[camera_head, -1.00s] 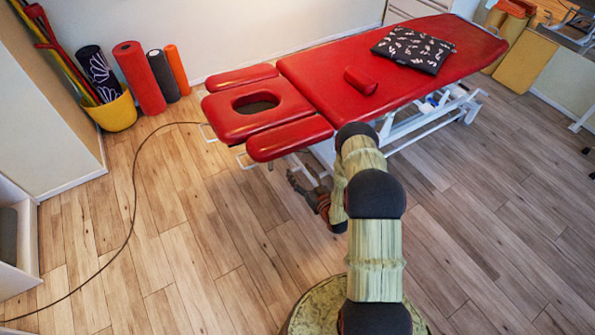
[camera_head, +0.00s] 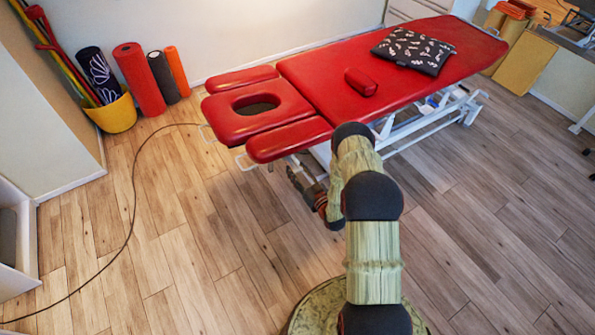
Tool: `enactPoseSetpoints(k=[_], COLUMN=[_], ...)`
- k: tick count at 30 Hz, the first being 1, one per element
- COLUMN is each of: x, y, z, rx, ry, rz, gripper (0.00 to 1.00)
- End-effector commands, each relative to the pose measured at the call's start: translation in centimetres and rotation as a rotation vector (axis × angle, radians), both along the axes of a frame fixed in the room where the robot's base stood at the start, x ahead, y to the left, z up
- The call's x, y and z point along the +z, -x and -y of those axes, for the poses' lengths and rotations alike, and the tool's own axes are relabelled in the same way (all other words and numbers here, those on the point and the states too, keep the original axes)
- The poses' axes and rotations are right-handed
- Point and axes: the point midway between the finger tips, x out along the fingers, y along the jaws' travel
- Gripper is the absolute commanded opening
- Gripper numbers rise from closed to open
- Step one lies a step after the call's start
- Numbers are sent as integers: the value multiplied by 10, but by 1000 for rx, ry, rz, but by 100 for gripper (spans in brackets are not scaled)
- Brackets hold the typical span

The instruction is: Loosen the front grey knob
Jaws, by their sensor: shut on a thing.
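A red treatment table (camera_head: 310,85) stands at the centre, with a face-hole section (camera_head: 228,124) and two armrest pads at its left end. My gripper (camera_head: 293,165) is under the front armrest pad (camera_head: 290,139), at the table's near left edge. It is small and partly in shadow. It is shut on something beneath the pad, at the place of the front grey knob. The knob itself is hidden by the pad and my gripper, so its turn cannot be seen.
A dark patterned cushion (camera_head: 413,50) and a small red roll (camera_head: 361,82) lie on the table. A yellow bucket (camera_head: 113,112) and several rolled mats (camera_head: 139,78) stand by the wall. A cable (camera_head: 133,215) crosses the floor at left. Floor in front is clear.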

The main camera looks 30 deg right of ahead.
Motion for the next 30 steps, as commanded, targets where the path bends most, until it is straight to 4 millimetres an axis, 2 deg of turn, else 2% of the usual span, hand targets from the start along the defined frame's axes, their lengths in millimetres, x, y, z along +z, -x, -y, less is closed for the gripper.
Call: enactPoseSetpoints(k=[9, 20, 30], x=[0, -1, -1], y=[0, 0, 0], z=[0, 0, 0], rx=[0, 0, 0], ry=[0, 73, 336], rz=[0, 1, 12], gripper=[15, 15, 15])
